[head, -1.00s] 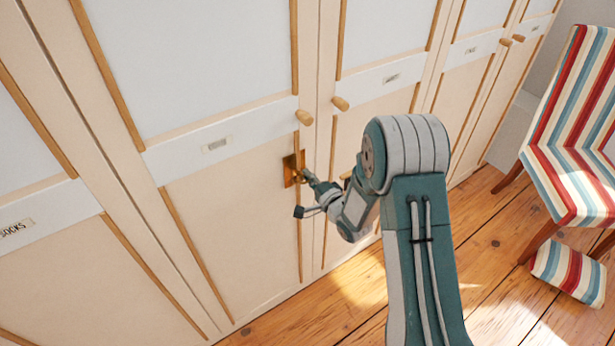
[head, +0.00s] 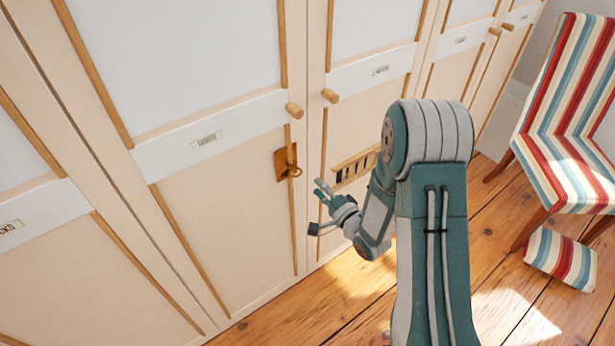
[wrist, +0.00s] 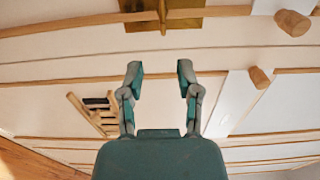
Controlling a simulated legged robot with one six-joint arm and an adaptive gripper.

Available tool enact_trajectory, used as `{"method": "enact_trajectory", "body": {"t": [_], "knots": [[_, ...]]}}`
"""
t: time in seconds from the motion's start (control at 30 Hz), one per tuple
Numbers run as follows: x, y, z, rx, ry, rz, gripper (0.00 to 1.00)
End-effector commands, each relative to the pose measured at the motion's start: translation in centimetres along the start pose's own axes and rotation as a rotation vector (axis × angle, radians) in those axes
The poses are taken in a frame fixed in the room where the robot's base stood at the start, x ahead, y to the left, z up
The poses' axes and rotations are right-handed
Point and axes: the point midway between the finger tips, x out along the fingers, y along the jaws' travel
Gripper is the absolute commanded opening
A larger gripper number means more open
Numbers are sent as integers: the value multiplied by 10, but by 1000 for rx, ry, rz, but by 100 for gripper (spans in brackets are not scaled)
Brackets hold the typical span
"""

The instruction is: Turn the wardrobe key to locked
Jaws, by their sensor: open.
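The brass key (head: 293,171) sticks out of a square brass lock plate (head: 281,165) on the cream wardrobe door (head: 225,215), below a wooden knob. In the wrist view the key (wrist: 162,14) shows as a thin upright piece at the top edge, in front of the lock plate (wrist: 190,20), which is cut off by the frame. My gripper (head: 320,191) is open and empty, to the right of and slightly below the key, apart from it. In the wrist view the fingertips (wrist: 159,70) are spread with nothing between them. I cannot tell whether the key is at locked.
Wooden knobs (head: 294,110) (head: 330,96) stick out above the lock. A slotted wooden piece (head: 355,165) is on the door to the right, behind my arm. A striped chair (head: 560,130) and striped cushion (head: 560,258) are at the right. The wooden floor (head: 300,320) before the wardrobe is clear.

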Motion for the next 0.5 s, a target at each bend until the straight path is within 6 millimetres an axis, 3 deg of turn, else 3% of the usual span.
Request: {"method": "enact_trajectory", "body": {"t": [0.2,0.5], "knots": [[-31,1,-1,0,2,1,44],[-36,1,0,0,1,1,44]]}}
